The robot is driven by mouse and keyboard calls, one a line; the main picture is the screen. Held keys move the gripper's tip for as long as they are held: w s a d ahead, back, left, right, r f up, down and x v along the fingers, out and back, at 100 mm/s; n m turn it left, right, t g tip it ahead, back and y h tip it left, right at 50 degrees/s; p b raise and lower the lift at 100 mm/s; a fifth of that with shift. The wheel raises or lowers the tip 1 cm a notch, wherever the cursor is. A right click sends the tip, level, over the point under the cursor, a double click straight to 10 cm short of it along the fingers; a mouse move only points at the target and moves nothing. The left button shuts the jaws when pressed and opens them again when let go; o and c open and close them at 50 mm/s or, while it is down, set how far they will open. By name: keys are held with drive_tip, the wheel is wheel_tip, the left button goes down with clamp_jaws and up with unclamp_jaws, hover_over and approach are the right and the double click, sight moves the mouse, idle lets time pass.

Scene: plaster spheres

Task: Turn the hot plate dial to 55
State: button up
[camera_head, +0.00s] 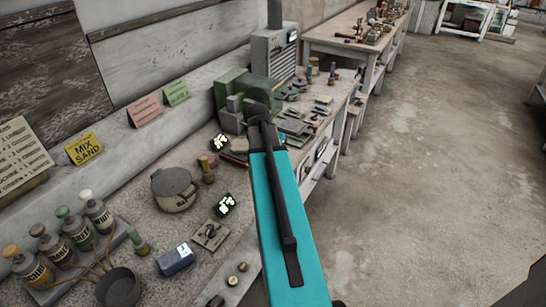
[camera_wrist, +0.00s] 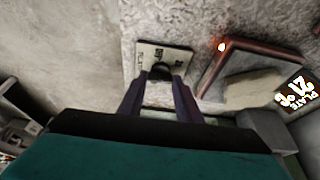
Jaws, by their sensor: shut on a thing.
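In the wrist view, a small black dial (camera_wrist: 161,71) sits on a pale square plate (camera_wrist: 176,50) with dark lettering that is too small to read. My gripper (camera_wrist: 160,80) has a finger on each side of the dial and is shut on it. The fingers partly cover the dial, and its pointer setting cannot be read. To the right is a flat plate with a reddish-brown rim (camera_wrist: 232,44) and a lit orange lamp (camera_wrist: 222,46). A black display (camera_wrist: 295,92) beyond it shows upside-down white text, seemingly 21 °C and PLATE. In the head view my arm hides the dial.
The head view shows a cluttered bench. A lidded pot (camera_head: 174,188), labelled bottles (camera_head: 97,212), a dark bowl (camera_head: 118,287) and a blue-white box (camera_head: 175,260) stand left of my arm. A green machine (camera_head: 238,92) stands behind. Open floor (camera_head: 430,160) lies right.

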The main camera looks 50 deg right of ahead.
drive_tip(key=m, duration=0.1)
drive_tip(key=m+g, duration=0.1)
drive_tip(key=m+b, duration=0.1)
drive_tip(key=m, duration=0.1)
drive_tip(key=shift+w+d+g, duration=0.1)
drive_tip(key=shift+w+g, duration=0.15)
drive_tip(key=shift+g, duration=0.05)
drive_tip(key=shift+m+g+b, duration=0.4)
drive_tip(key=shift+m+g, duration=0.2)
drive_tip(key=shift+m, duration=0.9)
drive_tip(key=o, duration=1)
drive_tip(key=shift+o, duration=0.2)
drive_tip(key=b+v, duration=0.2)
drive_tip(key=v, duration=1.1)
drive_tip(key=shift+r, duration=0.4)
